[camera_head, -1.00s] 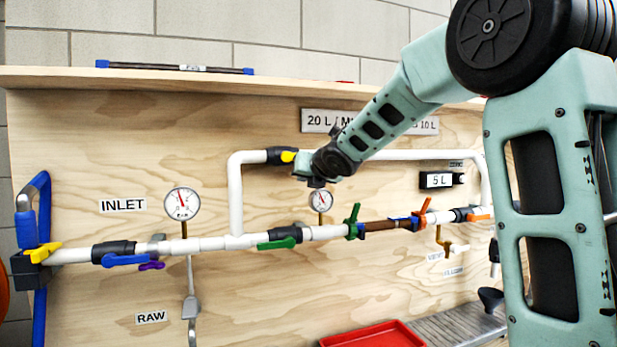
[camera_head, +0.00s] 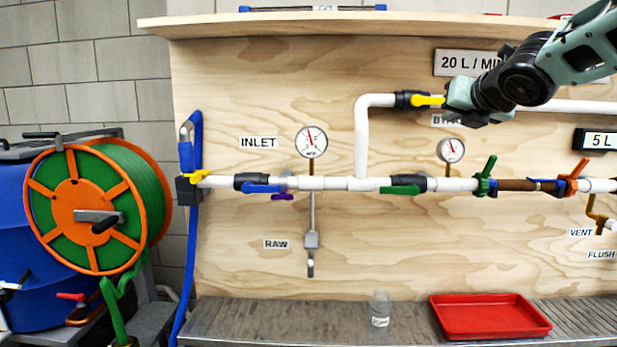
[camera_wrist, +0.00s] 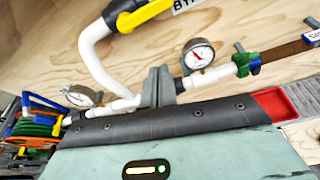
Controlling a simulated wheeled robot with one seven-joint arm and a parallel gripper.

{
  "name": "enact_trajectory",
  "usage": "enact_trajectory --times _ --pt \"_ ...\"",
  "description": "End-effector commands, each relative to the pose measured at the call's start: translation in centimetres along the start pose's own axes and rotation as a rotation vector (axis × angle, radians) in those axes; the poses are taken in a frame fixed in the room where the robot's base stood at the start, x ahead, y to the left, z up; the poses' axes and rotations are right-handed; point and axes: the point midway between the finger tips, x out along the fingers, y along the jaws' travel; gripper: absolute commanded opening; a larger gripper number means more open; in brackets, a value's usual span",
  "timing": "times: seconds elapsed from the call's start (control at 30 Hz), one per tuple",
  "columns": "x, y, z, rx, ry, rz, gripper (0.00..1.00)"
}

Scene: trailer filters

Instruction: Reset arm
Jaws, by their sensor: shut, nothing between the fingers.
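My arm reaches in from the upper right of the head view, in front of the plywood pipe panel. My gripper (camera_head: 456,96) is at the upper bypass pipe, close to the yellow valve handle (camera_head: 428,100); I cannot tell whether they touch. In the wrist view my gripper's fingers (camera_wrist: 158,86) are together with nothing between them, and they point toward the panel. The yellow handle also shows in the wrist view (camera_wrist: 143,15), up and left of the fingers. The handle lies along the pipe.
The main pipe (camera_head: 330,183) carries blue, green and orange valve handles and two gauges. A red tray (camera_head: 490,316) and a small glass jar (camera_head: 379,308) stand on the metal counter. A green hose reel (camera_head: 95,205) and blue barrel (camera_head: 45,290) stand at left.

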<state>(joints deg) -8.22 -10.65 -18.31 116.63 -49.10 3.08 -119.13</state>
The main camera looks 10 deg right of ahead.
Motion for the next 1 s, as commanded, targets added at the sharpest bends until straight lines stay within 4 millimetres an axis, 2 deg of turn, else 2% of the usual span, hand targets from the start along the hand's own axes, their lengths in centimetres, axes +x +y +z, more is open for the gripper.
enact_trajectory --times 0.07,0.17,0.27,0.37,0.5,0.57,0.7,0.83,0.9,1.0 --pt "0.0 0.6 -0.6 0.033 0.016 0.004 0.00" --pt "-0.1 2.6 -2.8 0.169 0.081 0.009 0.00" --pt "-0.7 5.8 -7.0 0.407 0.201 -0.008 0.00" --pt "-2.5 9.3 -12.6 0.685 0.351 -0.078 0.00" --pt "-6.5 12.8 -20.4 1.040 0.539 -0.272 0.00" --pt "-8.8 13.9 -23.6 1.173 0.601 -0.387 0.00" --pt "-15.1 15.0 -30.3 1.437 0.677 -0.716 0.00" --pt "-20.9 14.6 -34.9 1.602 0.647 -1.031 0.00" --pt "-23.4 14.1 -36.6 1.659 0.604 -1.168 0.00" --pt "-25.9 13.5 -38.1 1.709 0.542 -1.306 0.00"
